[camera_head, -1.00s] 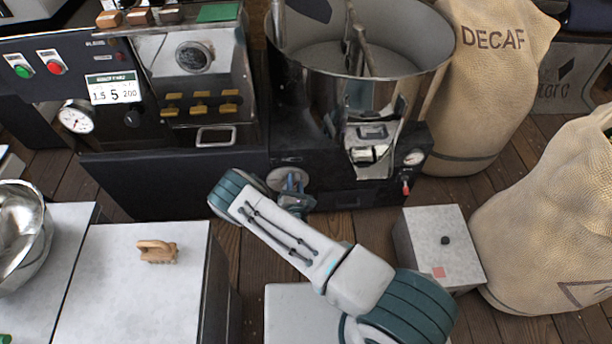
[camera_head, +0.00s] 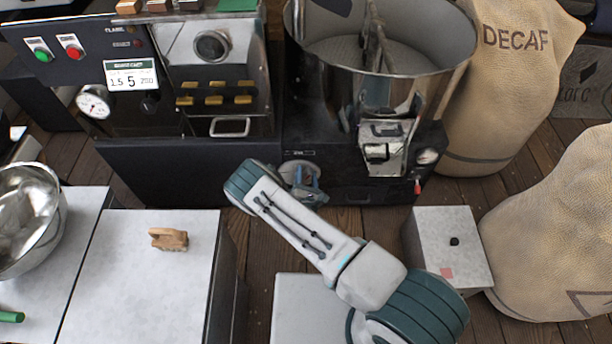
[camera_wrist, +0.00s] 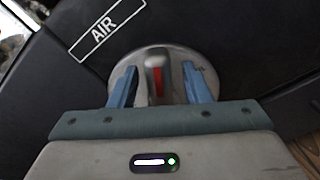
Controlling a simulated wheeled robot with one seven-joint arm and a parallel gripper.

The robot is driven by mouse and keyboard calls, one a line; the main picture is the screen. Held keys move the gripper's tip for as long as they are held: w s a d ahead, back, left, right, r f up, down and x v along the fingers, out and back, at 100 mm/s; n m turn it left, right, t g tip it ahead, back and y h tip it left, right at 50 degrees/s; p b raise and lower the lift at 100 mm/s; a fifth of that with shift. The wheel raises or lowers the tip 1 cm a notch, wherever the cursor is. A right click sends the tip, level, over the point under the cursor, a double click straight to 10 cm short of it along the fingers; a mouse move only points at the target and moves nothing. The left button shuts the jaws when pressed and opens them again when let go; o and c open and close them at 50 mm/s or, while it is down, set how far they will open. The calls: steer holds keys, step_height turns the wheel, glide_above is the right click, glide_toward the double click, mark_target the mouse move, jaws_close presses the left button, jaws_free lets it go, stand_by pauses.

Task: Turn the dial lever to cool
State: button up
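The dial lever (camera_wrist: 157,80) is a grey metal grip with a red stripe, standing on a round metal plate (camera_wrist: 130,66). In the wrist view my gripper (camera_wrist: 160,88) is open, with one blue finger on each side of the lever. Gaps show between the fingers and the lever, and I cannot make out contact. In the head view the round dial plate (camera_head: 291,167) is on the roaster's dark front, below the drum, and my gripper (camera_head: 306,183) is right in front of it. The lever is too small there to read. No cool mark is legible.
An "AIR" label (camera_wrist: 108,30) is beside the dial. A metal cooling drum (camera_head: 400,85) stands above it. A grey box (camera_head: 450,235) and decaf sack (camera_head: 490,130) are to the right. A counter (camera_head: 140,290) with a wooden brush (camera_head: 169,239) is at left.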

steer(key=shift+s, duration=0.1)
steer(key=s+p, duration=0.2)
steer(key=s, duration=1.1)
steer(key=shift+s+d+p, duration=0.3)
steer(key=shift+d, duration=0.05)
